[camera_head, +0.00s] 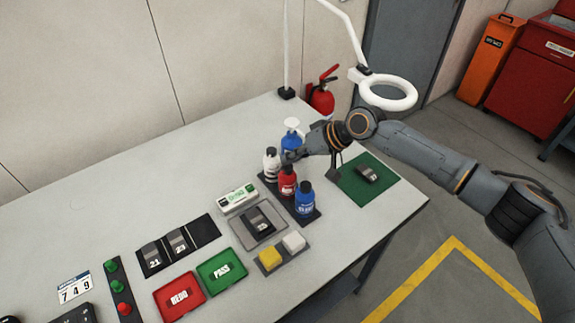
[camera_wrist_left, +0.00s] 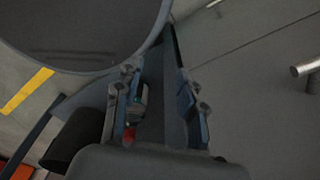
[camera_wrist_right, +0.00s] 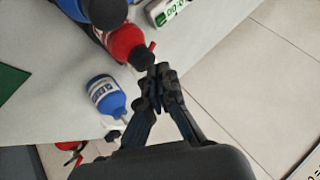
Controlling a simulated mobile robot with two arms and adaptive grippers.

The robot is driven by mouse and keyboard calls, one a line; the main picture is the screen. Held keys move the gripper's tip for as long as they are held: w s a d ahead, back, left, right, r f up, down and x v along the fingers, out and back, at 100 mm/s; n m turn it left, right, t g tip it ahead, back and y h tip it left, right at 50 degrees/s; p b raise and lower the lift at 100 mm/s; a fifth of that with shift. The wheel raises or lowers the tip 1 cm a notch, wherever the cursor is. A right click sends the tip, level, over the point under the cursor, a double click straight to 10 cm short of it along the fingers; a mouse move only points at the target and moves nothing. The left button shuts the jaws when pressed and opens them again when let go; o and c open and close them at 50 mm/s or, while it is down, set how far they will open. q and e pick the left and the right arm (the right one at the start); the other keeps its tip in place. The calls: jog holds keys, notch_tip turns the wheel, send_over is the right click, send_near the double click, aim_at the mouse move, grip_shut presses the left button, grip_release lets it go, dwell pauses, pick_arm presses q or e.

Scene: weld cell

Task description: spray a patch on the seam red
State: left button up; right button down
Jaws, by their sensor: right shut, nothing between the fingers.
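The red bottle (camera_head: 287,182) stands in the dark holder between a white bottle (camera_head: 271,164) and a blue bottle (camera_head: 305,199). My right gripper (camera_head: 288,158) is shut and empty, just above and behind the red bottle. In the right wrist view, its closed tips (camera_wrist_right: 157,76) are close to the red bottle's nozzle (camera_wrist_right: 152,46); I cannot tell whether they touch. A dark part (camera_head: 367,173) lies on the green mat; another (camera_head: 258,219) sits in the grey tray. I cannot make out a seam. My left gripper (camera_wrist_left: 157,80) looks open, away from the table.
A blue cleaner bottle with a white top (camera_head: 291,138) stands behind the holder. A white ring lamp (camera_head: 387,92) hangs over the far right side. Red and green trays (camera_head: 180,297) (camera_head: 222,271) and sponges (camera_head: 270,259) lie nearer. The table's left rear is clear.

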aim_at(291, 167)
pick_arm(q)
jog(key=shift+f, duration=0.25)
pick_arm(e)
jog(key=shift+f, duration=0.55)
dwell(0.4)
pick_arm(q)
jog(key=shift+r, duration=0.15)
pick_arm(e)
jog(key=shift+r, duration=0.15)
pick_arm(q)
jog(key=shift+r+p, duration=0.65)
jog(key=shift+r, duration=0.1)
pick_arm(e)
jog(key=shift+r, duration=0.8)
notch_tip(291, 167, up, 5)
jog(key=p, duration=0.4)
pick_arm(q)
notch_tip(291, 167, up, 4)
jog(key=shift+r, duration=0.1)
jog(key=shift+c, duration=0.4)
grip_shut()
